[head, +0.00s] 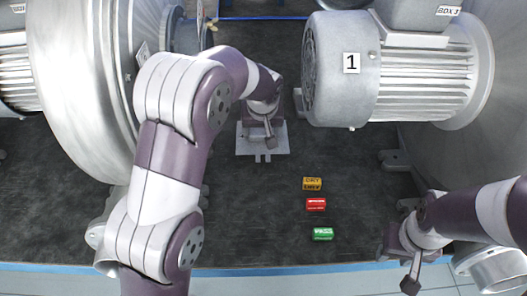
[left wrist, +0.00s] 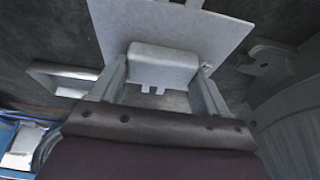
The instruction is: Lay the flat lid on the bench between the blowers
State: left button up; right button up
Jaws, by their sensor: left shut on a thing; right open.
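The flat lid (head: 245,146) is a thin light-grey plate between the two blowers, below my left gripper (head: 268,132) in the head view. In the left wrist view the lid (left wrist: 195,25) reaches away from the fingers, with a raised grey block handle (left wrist: 162,63) on it. My left gripper (left wrist: 158,88) is shut on this handle, a finger on each side. The lid looks roughly level over the dark bench mat; I cannot tell whether it touches it. My right gripper (head: 402,265) is open and empty at the bench's front right.
A large silver blower (head: 85,80) stands at left and a blower motor marked 1 (head: 340,90) at right.

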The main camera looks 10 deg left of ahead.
aim_at(262, 140)
pick_arm(q)
notch_tip(262, 140, down, 6)
jog(key=shift+r+b, duration=0.1)
jog(key=shift+b, duration=0.35)
jog(key=o, duration=1.1)
